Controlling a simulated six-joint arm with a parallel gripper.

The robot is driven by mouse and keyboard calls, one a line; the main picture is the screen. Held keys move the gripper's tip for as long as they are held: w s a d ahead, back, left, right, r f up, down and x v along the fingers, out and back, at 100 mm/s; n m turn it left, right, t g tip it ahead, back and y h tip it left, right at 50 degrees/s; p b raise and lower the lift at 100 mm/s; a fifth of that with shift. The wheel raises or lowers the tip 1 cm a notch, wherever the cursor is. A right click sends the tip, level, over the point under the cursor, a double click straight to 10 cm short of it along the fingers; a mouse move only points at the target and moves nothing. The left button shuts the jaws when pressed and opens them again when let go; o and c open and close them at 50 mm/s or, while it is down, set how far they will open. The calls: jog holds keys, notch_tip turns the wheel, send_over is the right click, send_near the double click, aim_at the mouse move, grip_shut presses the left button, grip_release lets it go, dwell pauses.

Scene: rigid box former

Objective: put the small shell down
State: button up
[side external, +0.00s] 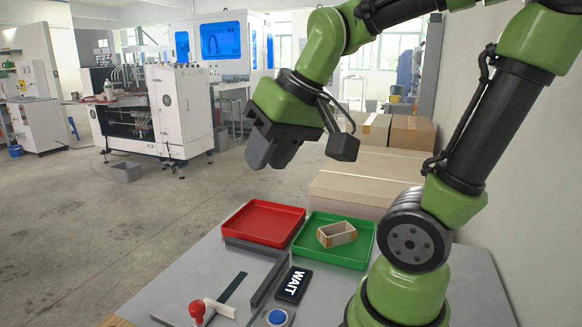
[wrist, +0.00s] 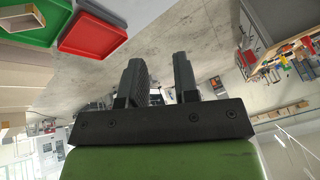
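The small shell (side external: 337,234) is an open, tan, box-shaped frame with light walls. In the side external view it sits upright inside the green tray (side external: 352,261), apart from my gripper. The green tray also shows at the top left of the wrist view (wrist: 38,36).
An empty red tray (side external: 263,221) stands left of the green one. A dark rail (side external: 268,281), a black WAIT sign (side external: 292,285), a blue button (side external: 277,317) and a red-knobbed tool (side external: 197,308) are in front. Cardboard boxes (side external: 360,185) stand behind the table.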

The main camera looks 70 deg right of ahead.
jog(key=s+a+n+t+y, duration=0.1)
jog(key=s+a, duration=0.4)
jog(key=shift+y, duration=0.3)
dwell(0.9)
